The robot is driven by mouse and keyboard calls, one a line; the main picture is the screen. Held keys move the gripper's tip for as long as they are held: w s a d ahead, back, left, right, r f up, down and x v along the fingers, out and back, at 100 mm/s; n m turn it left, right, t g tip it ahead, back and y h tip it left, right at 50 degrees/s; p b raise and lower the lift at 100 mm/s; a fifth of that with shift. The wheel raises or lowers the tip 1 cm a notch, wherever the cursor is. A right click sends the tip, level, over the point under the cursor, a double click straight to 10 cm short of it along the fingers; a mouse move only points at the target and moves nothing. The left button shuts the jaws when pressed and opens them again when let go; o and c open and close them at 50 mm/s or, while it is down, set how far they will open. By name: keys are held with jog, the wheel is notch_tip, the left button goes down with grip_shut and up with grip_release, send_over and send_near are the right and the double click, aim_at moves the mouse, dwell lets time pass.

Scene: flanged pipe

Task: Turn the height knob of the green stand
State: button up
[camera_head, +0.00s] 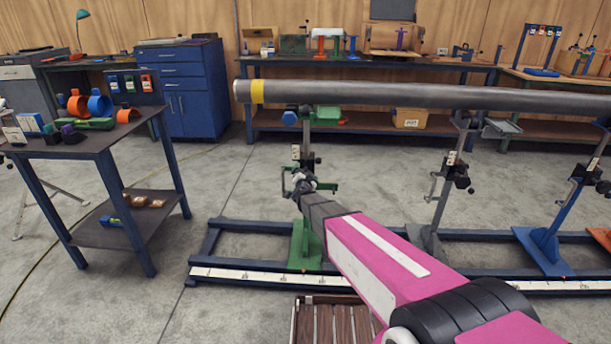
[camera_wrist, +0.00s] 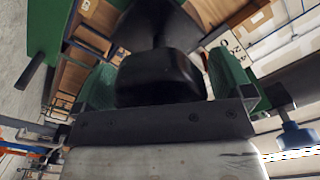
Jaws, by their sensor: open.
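The green stand (camera_head: 307,245) stands on the blue floor frame in the head view, under the left part of the pipe. Its post rises to a green head (camera_head: 325,117) with a blue knob (camera_head: 290,118) on its left side. My gripper (camera_head: 300,181) is open at mid-height of the post and overlaps it. It hides the part of the stand behind it, so the height knob is not clear there. In the wrist view, a rounded black part fills the middle, with green parts on both sides. I cannot tell whether the gripper touches the stand.
The long grey pipe (camera_head: 370,95) with a yellow band runs above my gripper. A grey stand (camera_head: 430,240) and a blue stand (camera_head: 543,245) stand to the right. A side table (camera_head: 80,143) with clamps is at left. A slatted wooden pallet (camera_head: 330,322) lies below.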

jog(key=s, duration=1)
jog(key=shift+s+a, duration=0.2)
jog(key=shift+s, duration=0.2)
jog(key=w+m, duration=0.3)
jog(key=m, duration=0.6)
jog(key=w+m, duration=0.4)
jog(key=m, duration=0.6)
jog(key=w+m, duration=0.3)
jog(key=m, duration=0.6)
jog(key=shift+w+m, duration=0.35)
jog(key=shift+m, duration=0.05)
jog(key=shift+d, duration=0.1)
jog(key=c, duration=0.9)
